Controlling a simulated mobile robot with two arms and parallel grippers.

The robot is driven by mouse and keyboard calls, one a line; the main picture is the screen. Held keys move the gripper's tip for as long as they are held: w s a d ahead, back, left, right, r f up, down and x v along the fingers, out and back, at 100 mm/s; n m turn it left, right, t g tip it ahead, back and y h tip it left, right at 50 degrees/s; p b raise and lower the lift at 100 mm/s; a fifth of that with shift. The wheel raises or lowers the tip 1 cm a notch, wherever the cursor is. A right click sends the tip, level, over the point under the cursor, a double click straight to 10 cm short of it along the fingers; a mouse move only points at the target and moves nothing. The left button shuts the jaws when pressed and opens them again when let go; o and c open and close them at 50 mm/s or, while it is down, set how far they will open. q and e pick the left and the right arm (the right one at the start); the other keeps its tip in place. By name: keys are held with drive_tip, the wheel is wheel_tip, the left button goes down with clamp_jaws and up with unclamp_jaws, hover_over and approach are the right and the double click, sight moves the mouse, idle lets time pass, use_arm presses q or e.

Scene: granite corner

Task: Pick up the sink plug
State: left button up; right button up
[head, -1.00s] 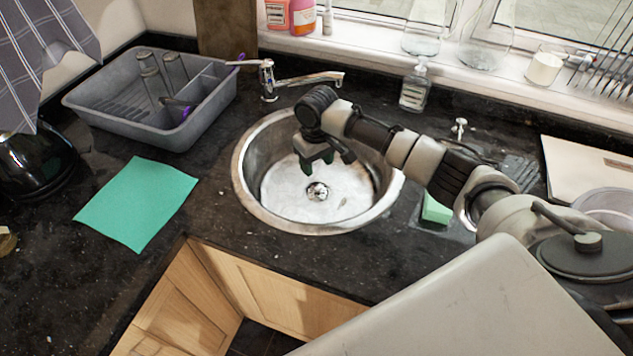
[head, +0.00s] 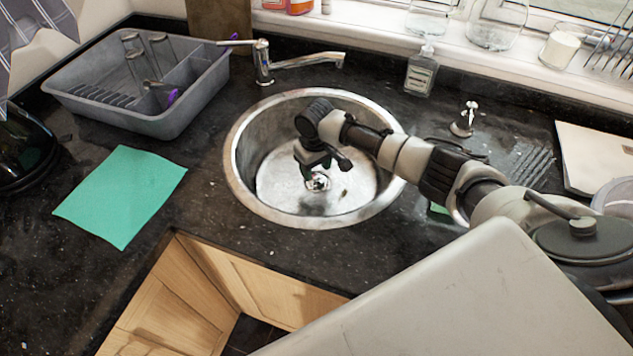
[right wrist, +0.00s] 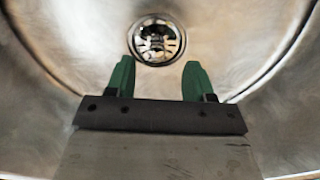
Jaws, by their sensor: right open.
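A round metal strainer-like plug (head: 318,182) sits in the drain at the bottom of the round steel sink (head: 245,185). It also shows in the right wrist view (right wrist: 157,42), just beyond the fingertips, round with slots and a small centre. My right gripper (head: 322,166) is down inside the sink, above the plug and partly covering it in the head view. In the right wrist view its two green fingers (right wrist: 158,68) are apart with nothing between them. Whether they touch the sink floor, I cannot tell. My left gripper is not in view.
A chrome tap (head: 263,65) stands behind the sink. A grey dish rack (head: 90,95) and a green cloth (head: 122,195) lie to the left. A soap bottle (head: 420,72) and a small chrome fitting (head: 465,120) stand to the right. The sink wall surrounds the gripper.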

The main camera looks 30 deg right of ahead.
sight(317, 177)
drive_tip(key=shift+d+f, duration=0.2)
drive_tip(key=shift+f, duration=2.1)
clamp_jaws()
drive_tip(key=shift+r, duration=0.4)
drive_tip(key=r, duration=0.3)
drive_tip(key=shift+s+d+r, duration=0.25)
drive_tip(key=shift+d+r, duration=0.1)
drive_tip(key=shift+s+d+r, duration=3.5)
drive_tip(key=shift+s+r, duration=0.15)
drive_tip(key=shift+s, duration=0.45)
wheel_tip(317, 177, up, 8)
drive_tip(key=p, duration=0.8)
drive_tip(key=shift+f, duration=0.15)
